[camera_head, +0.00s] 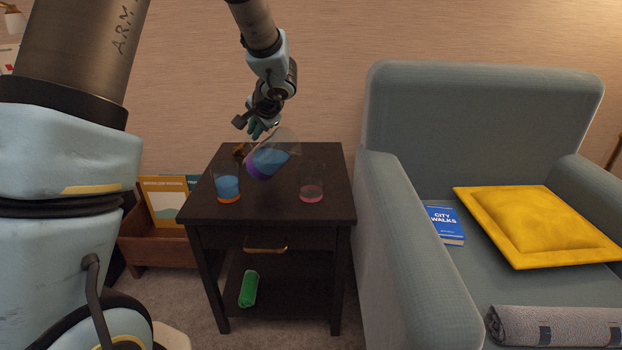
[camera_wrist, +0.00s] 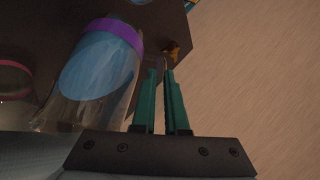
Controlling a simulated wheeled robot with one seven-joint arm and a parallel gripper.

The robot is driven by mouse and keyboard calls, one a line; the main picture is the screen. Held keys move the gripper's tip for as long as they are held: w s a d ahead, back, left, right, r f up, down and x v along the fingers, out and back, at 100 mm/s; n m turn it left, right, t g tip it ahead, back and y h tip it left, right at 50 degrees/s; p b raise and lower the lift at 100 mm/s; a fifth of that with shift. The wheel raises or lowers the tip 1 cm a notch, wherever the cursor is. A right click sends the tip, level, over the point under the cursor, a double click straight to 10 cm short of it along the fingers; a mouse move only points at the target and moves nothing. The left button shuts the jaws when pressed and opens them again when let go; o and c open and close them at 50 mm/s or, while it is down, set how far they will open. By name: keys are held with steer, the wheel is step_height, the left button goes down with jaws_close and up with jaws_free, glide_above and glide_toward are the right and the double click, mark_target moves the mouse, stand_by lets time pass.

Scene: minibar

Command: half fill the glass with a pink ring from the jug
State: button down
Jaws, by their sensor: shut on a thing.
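A clear jug (camera_head: 273,154) with blue liquid and a purple band is tilted in the air above the small dark table. It also shows in the wrist view (camera_wrist: 103,75), beside the fingers. My gripper (camera_head: 257,130) is shut on the jug; in the wrist view its two green fingers (camera_wrist: 162,100) are close together, and the grip itself is partly hidden. The glass with a pink ring (camera_head: 312,190) stands upright on the table, right of the jug; it looks nearly empty, and any small amount inside is unclear. No stream of liquid shows.
A glass with an orange ring (camera_head: 228,187), holding blue liquid, stands on the table's left. The dark table (camera_head: 270,215) has a lower shelf with a green object (camera_head: 249,288). A blue-grey armchair (camera_head: 400,230) stands close on the right.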

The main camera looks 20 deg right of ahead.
steer(key=shift+s+d+r, duration=0.15)
steer(key=shift+r, duration=0.2)
steer(key=shift+s+d+r+t+y, duration=0.15)
steer(key=shift+s+r+t+y, duration=0.05)
steer(key=shift+r+t+y, duration=0.45)
stand_by(0.3)
steer(key=shift+s+d+r+m+t+y, duration=0.2)
steer(key=shift+s+d+r+t, duration=0.05)
steer(key=shift+r+t, duration=0.25)
steer(key=shift+s+d+r+m+t+y, duration=0.15)
steer(key=shift+s+d+r+m+t, duration=0.1)
steer(key=shift+r+t, duration=0.25)
stand_by(3.8)
